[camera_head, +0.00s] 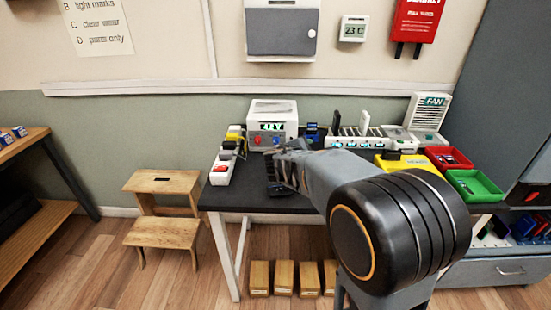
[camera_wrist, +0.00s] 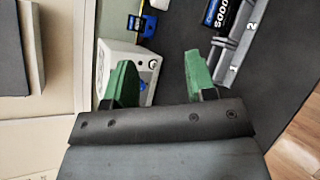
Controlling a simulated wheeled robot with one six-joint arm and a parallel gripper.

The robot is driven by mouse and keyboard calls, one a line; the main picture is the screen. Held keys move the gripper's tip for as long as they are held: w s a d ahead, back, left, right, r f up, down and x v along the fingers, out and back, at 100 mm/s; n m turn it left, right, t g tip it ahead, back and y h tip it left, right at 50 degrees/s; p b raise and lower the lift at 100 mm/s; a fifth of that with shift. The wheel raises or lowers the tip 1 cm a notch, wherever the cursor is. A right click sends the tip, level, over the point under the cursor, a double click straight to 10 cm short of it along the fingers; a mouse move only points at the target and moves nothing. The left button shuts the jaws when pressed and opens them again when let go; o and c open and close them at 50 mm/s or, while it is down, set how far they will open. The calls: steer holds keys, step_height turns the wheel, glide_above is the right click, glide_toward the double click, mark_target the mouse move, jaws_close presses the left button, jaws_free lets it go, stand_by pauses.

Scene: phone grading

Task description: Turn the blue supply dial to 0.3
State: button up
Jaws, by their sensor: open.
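The white supply box (camera_head: 273,110) stands at the back of the dark table, with a small display on its front that I cannot read. A red dial (camera_head: 257,140) sits on its front at the left, and the blue dial (camera_head: 277,140) to the right of it, close to my gripper (camera_head: 278,160). In the wrist view, the box (camera_wrist: 118,62) lies beyond my gripper (camera_wrist: 160,75). Its two green fingers are apart with nothing between them. A bit of the blue dial (camera_wrist: 143,86) shows near the left finger, partly hidden by it. I cannot read its setting.
A white power strip (camera_head: 222,170) with a red switch is left of the box. A phone rack (camera_head: 350,142) and a fan (camera_head: 429,112) stand to the right, with yellow, red (camera_head: 449,157) and green (camera_head: 475,185) trays. A wooden step stool (camera_head: 165,184) is on the floor.

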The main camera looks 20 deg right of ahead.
steer(key=w+a+f+n+t+b, duration=0.2)
steer(key=w+f+n+t+b, duration=0.15)
steer(key=w+n, duration=0.3)
steer(key=n+t+y+b, duration=0.2)
steer(key=n+t+y, duration=0.2)
steer(key=n, duration=0.3)
glide_toward(276, 143)
steer(key=shift+x, duration=0.95)
steer(key=shift+w+d+n, duration=0.1)
steer(key=shift+w+n, duration=0.15)
steer(key=shift+w, duration=0.1)
steer(key=shift+x, duration=3.3)
steer(key=shift+r, duration=0.1)
steer(key=c, duration=0.9)
